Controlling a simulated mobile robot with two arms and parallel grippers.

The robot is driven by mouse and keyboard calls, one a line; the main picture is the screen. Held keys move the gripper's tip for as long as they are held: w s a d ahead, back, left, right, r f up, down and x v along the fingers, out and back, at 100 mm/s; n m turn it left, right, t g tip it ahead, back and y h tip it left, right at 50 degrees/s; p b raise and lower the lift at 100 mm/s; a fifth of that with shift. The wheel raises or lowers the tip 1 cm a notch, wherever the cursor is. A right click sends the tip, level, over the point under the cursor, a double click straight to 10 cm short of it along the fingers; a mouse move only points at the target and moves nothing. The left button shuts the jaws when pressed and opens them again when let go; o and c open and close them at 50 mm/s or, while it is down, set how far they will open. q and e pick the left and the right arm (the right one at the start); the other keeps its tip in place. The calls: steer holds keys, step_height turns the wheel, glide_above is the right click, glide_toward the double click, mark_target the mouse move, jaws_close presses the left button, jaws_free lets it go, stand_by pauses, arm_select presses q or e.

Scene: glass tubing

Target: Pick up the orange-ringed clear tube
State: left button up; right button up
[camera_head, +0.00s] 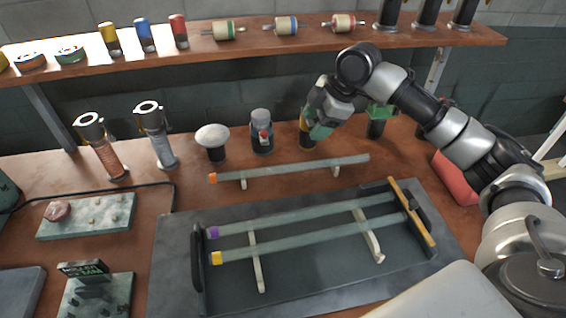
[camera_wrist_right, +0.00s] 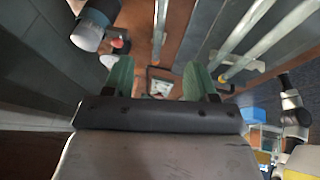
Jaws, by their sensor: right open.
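The orange-ringed clear tube (camera_head: 290,170) lies across two small pale supports on the brown bench, its orange ring at the left end. My right gripper (camera_head: 318,130), with green fingers, is above and behind the tube's middle, apart from it. In the right wrist view, the open, empty fingers (camera_wrist_right: 157,80) point towards a pale tube (camera_wrist_right: 160,22) that lies between their lines. My left gripper is not in view.
A purple-ringed tube (camera_head: 300,217) and a yellow-ringed tube (camera_head: 310,242) lie on a rack in a dark tray (camera_head: 175,270) in front. A grey-capped bottle (camera_head: 261,133) and a white-topped jar (camera_head: 212,137) stand behind. A loaded shelf (camera_head: 260,48) runs above.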

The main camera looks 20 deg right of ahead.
steer(key=b, duration=0.5)
glide_toward(290, 166)
steer(key=s+r, duration=0.1)
steer(key=r, duration=0.1)
steer(key=x, duration=0.4)
steer(key=d+b+x, duration=0.1)
steer(key=x, duration=0.1)
steer(key=shift+f, duration=0.4)
steer(key=x, duration=0.4)
steer(key=shift+w+a+f, duration=0.2)
steer(key=shift+w+a, duration=0.2)
steer(key=shift+w+a+f, duration=0.1)
steer(key=shift+f, duration=0.3)
steer(key=shift+c, duration=0.2)
steer(key=c, duration=1)
steer(key=shift+r, duration=0.1)
